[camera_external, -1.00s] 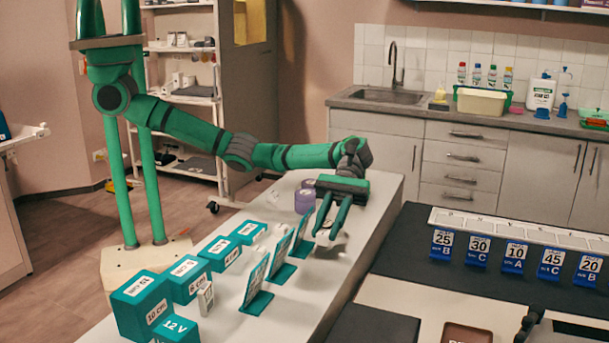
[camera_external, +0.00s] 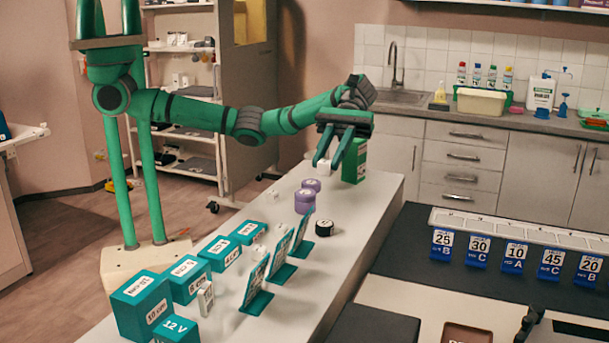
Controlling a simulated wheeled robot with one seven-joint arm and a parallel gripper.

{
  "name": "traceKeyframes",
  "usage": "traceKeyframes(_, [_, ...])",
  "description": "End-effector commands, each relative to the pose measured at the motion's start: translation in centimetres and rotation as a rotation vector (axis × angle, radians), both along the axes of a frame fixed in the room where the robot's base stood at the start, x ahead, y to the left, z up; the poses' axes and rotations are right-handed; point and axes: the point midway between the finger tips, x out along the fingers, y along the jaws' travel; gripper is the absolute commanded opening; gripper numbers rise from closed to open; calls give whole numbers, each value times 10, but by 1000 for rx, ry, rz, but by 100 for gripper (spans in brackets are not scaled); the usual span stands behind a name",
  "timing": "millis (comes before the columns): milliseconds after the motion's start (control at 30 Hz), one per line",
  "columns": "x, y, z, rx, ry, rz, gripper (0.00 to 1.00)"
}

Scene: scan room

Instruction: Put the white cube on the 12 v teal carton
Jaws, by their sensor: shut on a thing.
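My gripper (camera_external: 338,163) is raised above the far part of the white counter. It is shut on the white cube (camera_external: 324,165), which shows between its fingers, clear of the surface. The 12 V teal carton (camera_external: 177,331) stands at the near left end of the counter, in front of the larger 10 cm teal box (camera_external: 141,308). Its top looks bare, and its lower part is cut off by the picture's edge. My gripper is far from it, up and to the right.
Several teal cartons, including one (camera_external: 219,253), line the counter's left side. Teal upright signs (camera_external: 255,285) stand mid-counter. A small white box (camera_external: 205,298) is near the 12 V carton. Purple round containers (camera_external: 304,202), a black round item (camera_external: 324,228) and a green box (camera_external: 355,162) stand farther back.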

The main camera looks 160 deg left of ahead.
Motion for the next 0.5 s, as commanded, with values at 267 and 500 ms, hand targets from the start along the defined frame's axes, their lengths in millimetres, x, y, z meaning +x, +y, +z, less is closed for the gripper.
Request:
traceKeyframes(267, [10,-21,24,-1,0,-9,1])
traceKeyframes(500, [29,-68,16,0,-3,-22,1])
